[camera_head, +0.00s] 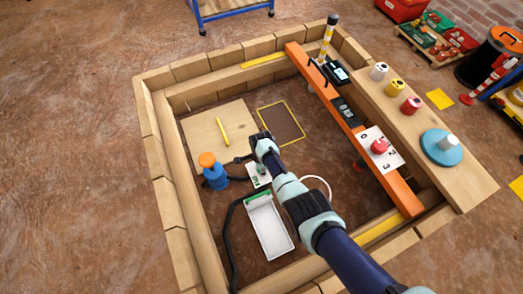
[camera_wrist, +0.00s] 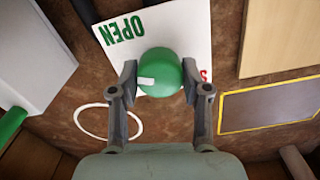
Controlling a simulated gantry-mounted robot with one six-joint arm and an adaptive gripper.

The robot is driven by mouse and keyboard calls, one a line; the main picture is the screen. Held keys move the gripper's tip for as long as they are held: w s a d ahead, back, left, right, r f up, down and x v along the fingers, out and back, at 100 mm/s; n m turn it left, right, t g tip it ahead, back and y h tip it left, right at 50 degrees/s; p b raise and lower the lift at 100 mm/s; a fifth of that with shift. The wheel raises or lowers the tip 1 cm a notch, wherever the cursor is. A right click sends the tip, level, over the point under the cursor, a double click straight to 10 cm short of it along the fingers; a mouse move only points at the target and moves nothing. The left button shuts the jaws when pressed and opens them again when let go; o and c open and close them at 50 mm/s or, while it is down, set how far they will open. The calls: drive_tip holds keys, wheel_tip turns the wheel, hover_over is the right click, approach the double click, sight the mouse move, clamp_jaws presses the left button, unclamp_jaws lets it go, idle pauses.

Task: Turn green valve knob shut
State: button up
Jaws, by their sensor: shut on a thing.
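The green valve knob (camera_wrist: 160,72) is in the middle of the wrist view, round, with a white pointer mark on its left side. It sits in front of a white card (camera_wrist: 185,25) with the green word OPEN at the upper left and part of a red letter at the right. My gripper (camera_wrist: 158,85) is shut on the knob, one finger on each side. In the head view my gripper (camera_head: 262,148) is over the card (camera_head: 257,178), and the arm hides most of the knob.
An orange beam (camera_head: 345,120) with devices and a red knob (camera_head: 379,147) runs along the right. A yellow-edged dark panel (camera_head: 281,123) lies beyond.

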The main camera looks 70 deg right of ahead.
drive_tip(key=n, duration=0.4)
drive_tip(key=shift+n, duration=0.3)
drive_tip(key=n, duration=0.3)
drive_tip(key=shift+n, duration=0.3)
drive_tip(key=n, duration=0.3)
drive_tip(key=shift+n, duration=0.3)
drive_tip(key=n, duration=0.4)
drive_tip(key=shift+n, duration=0.3)
drive_tip(key=n, duration=1.3)
drive_tip(key=o, duration=1.1)
drive_tip(key=shift+o, duration=0.2)
